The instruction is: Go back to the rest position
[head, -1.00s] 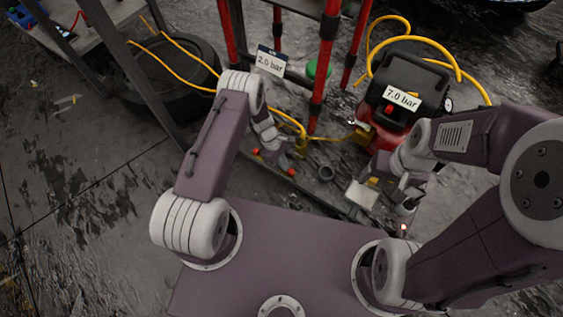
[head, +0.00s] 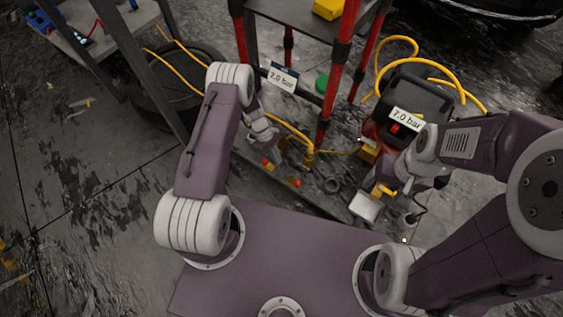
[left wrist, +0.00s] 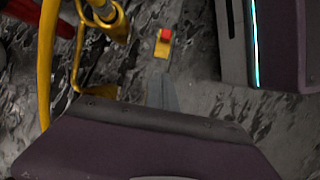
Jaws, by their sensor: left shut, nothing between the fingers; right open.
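My left gripper (head: 274,142) is in the head view, below the folded left arm and above the floor by the red-posted stand. Its jaws are shut with nothing between them. In the left wrist view its purple body (left wrist: 150,140) fills the bottom. My right gripper (head: 388,190) is at the right in front of the compressor, partly hidden by its own wrist, and reads as open. A small yellow piece shows beside it; I cannot tell whether they touch.
A red and black compressor (head: 411,90) with a 7.0 bar label and yellow hose stands right. A stand with red posts (head: 334,88) is ahead. A black tyre (head: 180,85) lies left. A yellow block with a red top (left wrist: 162,43) is on the floor.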

